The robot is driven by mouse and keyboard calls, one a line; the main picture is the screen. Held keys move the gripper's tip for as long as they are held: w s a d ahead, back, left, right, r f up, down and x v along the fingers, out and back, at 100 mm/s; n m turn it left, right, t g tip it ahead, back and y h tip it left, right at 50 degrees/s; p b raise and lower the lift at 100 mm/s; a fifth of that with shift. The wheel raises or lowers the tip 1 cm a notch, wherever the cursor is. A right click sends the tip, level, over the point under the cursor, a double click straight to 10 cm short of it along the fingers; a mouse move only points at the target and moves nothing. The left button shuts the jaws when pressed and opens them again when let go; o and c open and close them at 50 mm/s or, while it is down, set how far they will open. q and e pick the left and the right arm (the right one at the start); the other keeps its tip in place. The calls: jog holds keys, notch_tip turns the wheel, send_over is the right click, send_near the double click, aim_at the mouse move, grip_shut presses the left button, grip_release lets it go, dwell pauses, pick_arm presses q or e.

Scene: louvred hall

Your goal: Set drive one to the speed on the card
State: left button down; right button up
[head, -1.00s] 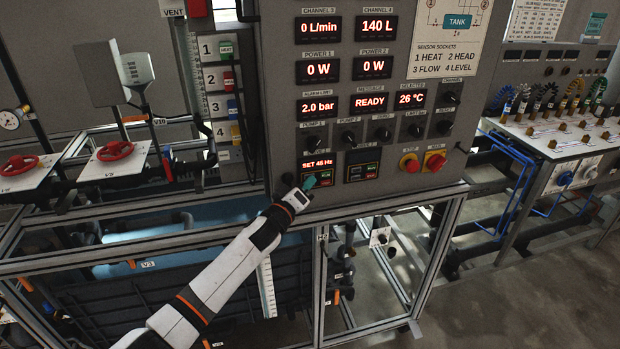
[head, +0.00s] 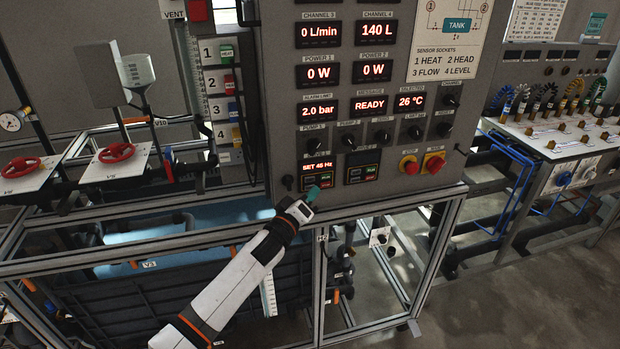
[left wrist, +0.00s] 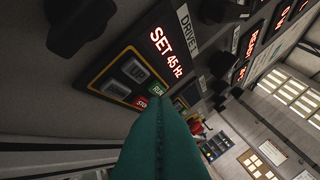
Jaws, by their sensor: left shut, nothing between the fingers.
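The drive one panel (head: 318,172) is at the lower left of the grey console, with a red lit SET display. The display (left wrist: 166,52) reads 45 Hz in the left wrist view; its last digit is hard to read from the head. Below it are two grey buttons (left wrist: 134,70), a green RUN button (left wrist: 157,90) and a red STOP button (left wrist: 141,103). My left gripper (head: 313,193) is shut and empty, its teal fingertips just below the panel. In the left wrist view the fingers (left wrist: 158,122) hide the area below RUN. I cannot identify the speed card.
A second drive panel (head: 362,168) with a dark display is to the right. Black knobs (head: 381,136) sit above, and red stop knobs (head: 410,166) farther right. A metal frame rail (head: 400,203) runs below the console. Red valve wheels (head: 117,153) stand at left.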

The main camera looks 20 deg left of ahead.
pick_arm(q)
jog(key=s+d, duration=0.1)
jog(key=s+p, duration=0.1)
jog(key=shift+s+d+r, duration=0.1)
jog(key=shift+s+d, duration=0.3)
pick_arm(e)
jog(key=shift+r, duration=0.7)
dwell(0.8)
